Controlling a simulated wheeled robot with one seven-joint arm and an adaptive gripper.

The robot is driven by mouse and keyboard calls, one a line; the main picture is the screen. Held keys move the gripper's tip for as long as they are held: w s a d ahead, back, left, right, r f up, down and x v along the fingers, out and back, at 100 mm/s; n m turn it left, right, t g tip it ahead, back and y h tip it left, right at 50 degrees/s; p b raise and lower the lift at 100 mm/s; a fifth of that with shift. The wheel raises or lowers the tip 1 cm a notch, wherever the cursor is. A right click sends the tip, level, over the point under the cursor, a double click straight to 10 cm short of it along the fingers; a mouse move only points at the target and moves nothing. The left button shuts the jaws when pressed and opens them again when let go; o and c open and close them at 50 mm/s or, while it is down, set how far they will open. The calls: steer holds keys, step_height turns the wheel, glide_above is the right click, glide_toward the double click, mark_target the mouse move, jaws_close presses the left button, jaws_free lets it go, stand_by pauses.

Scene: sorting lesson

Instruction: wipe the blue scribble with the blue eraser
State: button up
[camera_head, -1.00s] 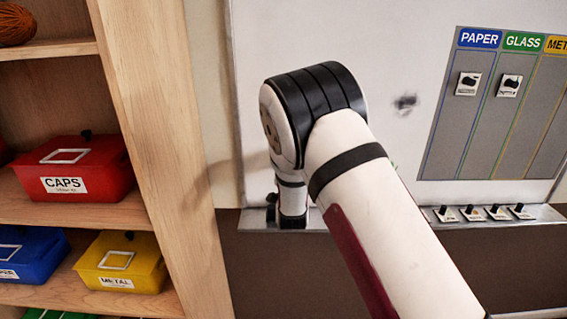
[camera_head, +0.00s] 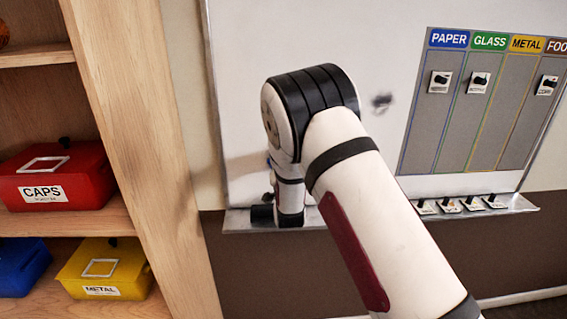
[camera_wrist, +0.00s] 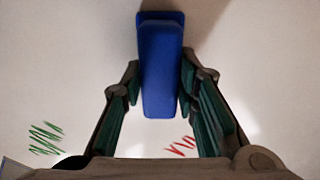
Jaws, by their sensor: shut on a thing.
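My gripper (camera_wrist: 160,85) is shut on the blue eraser (camera_wrist: 160,60) in the wrist view, with a finger on each side of it. The whiteboard (camera_wrist: 60,70) lies behind it; whether the eraser touches the board I cannot tell. No blue scribble shows in either view; the eraser or my arm may cover it. A green scribble (camera_wrist: 46,138) is at the lower left and a red scribble (camera_wrist: 181,146) at the lower right, partly behind a finger. In the head view my arm hides most of the gripper and the eraser.
A grey sorting chart (camera_head: 425,130) hangs further right. A ledge (camera_head: 420,207) with small cards runs along the board's bottom. A wooden shelf (camera_head: 140,130) with red (camera_head: 60,178) and yellow (camera_head: 105,268) boxes stands left.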

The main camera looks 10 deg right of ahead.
steer(key=shift+w+a+b, duration=0.15)
steer(key=shift+a+b, duration=0.2)
steer(key=shift+a, duration=3)
steer(key=shift+w+a+b, duration=0.15)
steer(key=shift+a+b, duration=0.2)
steer(key=shift+a, duration=3)
steer(key=s+p, duration=0.3)
steer(key=s, duration=0.3)
steer(key=shift+p, duration=0.35)
steer(key=shift+a, duration=0.1)
steer(key=s+p, duration=0.1)
steer(key=s, duration=0.2)
steer(key=shift+p, duration=0.35)
